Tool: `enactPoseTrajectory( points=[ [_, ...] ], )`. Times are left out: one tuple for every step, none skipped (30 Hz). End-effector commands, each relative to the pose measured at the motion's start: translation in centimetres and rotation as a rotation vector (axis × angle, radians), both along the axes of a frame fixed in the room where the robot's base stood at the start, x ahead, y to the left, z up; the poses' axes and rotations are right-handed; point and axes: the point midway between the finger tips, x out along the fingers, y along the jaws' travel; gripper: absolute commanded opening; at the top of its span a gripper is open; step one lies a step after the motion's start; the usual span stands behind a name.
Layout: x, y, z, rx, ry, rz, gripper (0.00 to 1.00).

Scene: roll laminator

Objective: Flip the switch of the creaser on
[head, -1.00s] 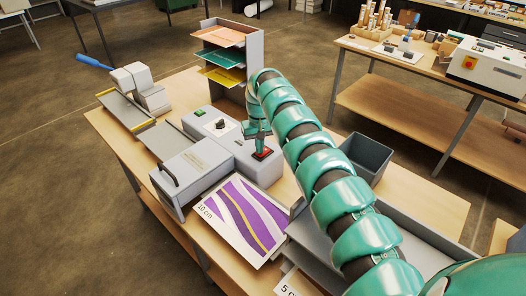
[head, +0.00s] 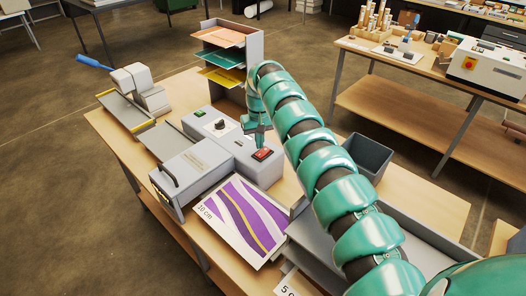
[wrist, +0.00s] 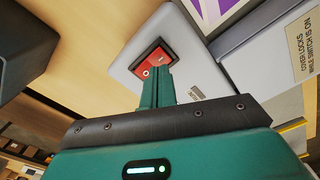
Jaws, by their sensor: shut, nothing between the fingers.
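A grey machine (head: 205,158) with a hinged, handled cover stands on the near wooden table; I take it as the creaser. Its red rocker switch (head: 263,154) sits in a dark frame on the right-hand block and looks bright red. The switch also shows in the wrist view (wrist: 156,59), partly covered by my fingertips. My gripper (head: 259,144) is shut and empty, pointing down just above the switch. In the wrist view its closed fingers (wrist: 162,70) overlap the switch's lower edge; I cannot tell if they touch. A small orange glow (head: 158,189) shows at the machine's front end.
A black knob (head: 220,124) and green light are on the machine's top. A purple-striped sheet (head: 245,217) lies in front. A paper rack (head: 240,50) stands behind, a dark bin (head: 367,155) to the right, and a blue-levered device (head: 135,85) at the left.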

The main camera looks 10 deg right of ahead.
Motion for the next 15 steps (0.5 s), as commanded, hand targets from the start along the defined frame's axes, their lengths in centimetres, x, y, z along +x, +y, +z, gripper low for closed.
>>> enactPoseTrajectory(
  points=[
    [0.0,0.0,0.4,0.000,-0.002,0.000,0.00],
    [0.0,0.0,0.6,0.000,-0.001,0.000,0.00],
    [0.0,0.0,0.9,0.000,-0.001,0.000,0.00],
    [0.0,0.0,1.1,0.000,0.000,0.000,0.00],
    [0.0,0.0,1.3,0.000,0.000,0.000,0.00],
    [0.0,0.0,1.6,0.000,0.001,0.000,0.00],
    [0.0,0.0,1.8,0.000,0.001,0.000,0.00],
    [-0.1,0.0,2.0,0.000,0.002,0.000,0.00],
    [0.0,0.0,2.3,0.000,0.002,0.001,0.00],
    [0.0,0.0,2.5,0.000,0.002,0.000,0.00],
    [0.0,0.0,2.7,0.000,0.002,0.000,0.00],
    [0.0,0.0,3.0,0.001,0.002,0.000,0.00],
    [0.0,0.0,3.2,0.001,0.002,0.000,0.00],
    [0.0,0.0,3.4,0.001,0.002,0.000,0.00],
    [0.0,0.0,3.7,0.001,0.002,0.001,0.00]
  ],
)
